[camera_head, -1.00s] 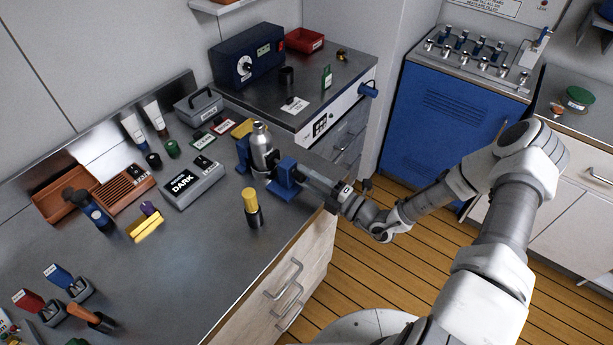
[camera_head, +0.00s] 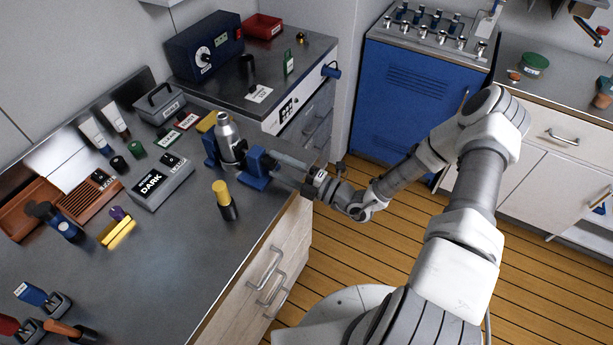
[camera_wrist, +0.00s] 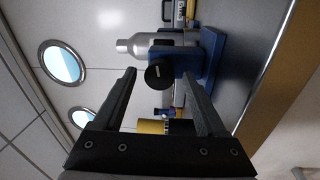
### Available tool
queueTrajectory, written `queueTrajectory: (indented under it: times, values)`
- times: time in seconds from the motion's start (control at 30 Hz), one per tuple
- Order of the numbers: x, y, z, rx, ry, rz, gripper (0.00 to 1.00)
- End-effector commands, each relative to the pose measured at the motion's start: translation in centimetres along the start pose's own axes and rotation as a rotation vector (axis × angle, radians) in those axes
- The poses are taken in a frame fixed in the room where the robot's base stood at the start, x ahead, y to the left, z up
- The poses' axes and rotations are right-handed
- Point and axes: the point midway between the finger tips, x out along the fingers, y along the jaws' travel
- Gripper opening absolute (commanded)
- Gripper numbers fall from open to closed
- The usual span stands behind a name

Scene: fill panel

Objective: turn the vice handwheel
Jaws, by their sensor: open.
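The blue vice (camera_head: 257,168) stands near the front edge of the steel worktop. A silver metal bottle (camera_head: 228,136) stands upright between its blue jaws. In the wrist view the bottle (camera_wrist: 150,45) lies sideways in the picture, with the vice (camera_wrist: 210,62) around its lower part. The dark round handwheel (camera_wrist: 159,75) faces the wrist camera, between the fingertips. My gripper (camera_wrist: 160,78) is open, one finger on each side of the handwheel; I cannot tell whether they touch it. In the head view my gripper (camera_head: 287,167) is at the vice's right side, and the handwheel is hard to make out.
A yellow-and-black cylinder (camera_head: 225,200) stands on the worktop in front of the vice. A grey box labelled DARK (camera_head: 160,182) lies to the left. A blue instrument (camera_head: 204,47) stands on the rear counter. Wooden drawers (camera_head: 270,270) are below the worktop edge.

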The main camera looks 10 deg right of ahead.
Motion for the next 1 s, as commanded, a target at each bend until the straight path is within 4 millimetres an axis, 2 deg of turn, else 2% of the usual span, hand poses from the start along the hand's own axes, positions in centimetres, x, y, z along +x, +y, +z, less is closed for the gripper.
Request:
queueTrajectory:
  times: [0.6, 0.8, 1.0]
  values:
    - [-13.8, -0.1, 0.1, 0.000, -0.005, -0.002, 0.74]
    - [-16.0, -0.1, 0.0, 0.000, -0.002, -0.001, 0.74]
    - [-16.6, 0.0, 0.0, 0.002, -0.001, -0.002, 0.74]
